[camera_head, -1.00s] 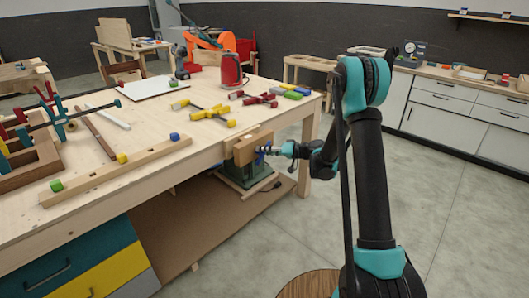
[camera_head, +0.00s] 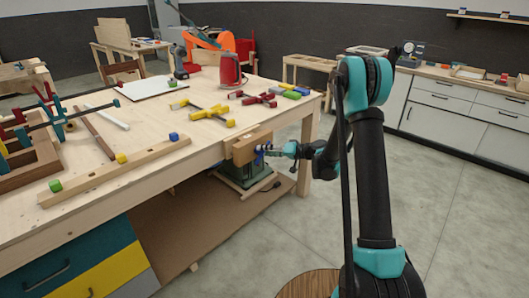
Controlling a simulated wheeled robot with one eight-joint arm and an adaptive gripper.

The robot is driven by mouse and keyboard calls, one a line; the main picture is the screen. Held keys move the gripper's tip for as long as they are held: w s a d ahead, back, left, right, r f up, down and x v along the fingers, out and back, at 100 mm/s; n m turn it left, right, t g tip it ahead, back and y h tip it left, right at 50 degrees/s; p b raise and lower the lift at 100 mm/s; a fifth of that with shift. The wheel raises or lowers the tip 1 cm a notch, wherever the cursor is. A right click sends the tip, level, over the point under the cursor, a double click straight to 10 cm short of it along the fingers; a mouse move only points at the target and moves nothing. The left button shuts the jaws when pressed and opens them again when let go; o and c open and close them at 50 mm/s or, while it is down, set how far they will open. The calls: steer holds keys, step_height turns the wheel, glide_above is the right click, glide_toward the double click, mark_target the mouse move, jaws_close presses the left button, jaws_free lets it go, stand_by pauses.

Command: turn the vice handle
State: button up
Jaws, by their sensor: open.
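The wooden vice (camera_head: 245,149) is fixed to the front edge of the workbench (camera_head: 75,210), near its right corner. A small blue part, which looks like the vice handle (camera_head: 260,158), shows at the vice's right face. My gripper (camera_head: 268,152) is open and right at this blue part, reaching in from the right. My gripper and wrist hide much of the handle, so I cannot tell its angle or whether the fingers touch it.
Yellow clamps (camera_head: 212,113), red clamps (camera_head: 258,98) and a red container (camera_head: 230,70) stand or lie on the bench top. A green machine (camera_head: 240,178) stands below the vice. The floor (camera_head: 450,215) to the right is clear.

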steer(key=v, duration=1)
steer(key=shift+s+d+r, duration=0.15)
steer(key=shift+d, duration=0.2)
steer(key=shift+s, duration=0.1)
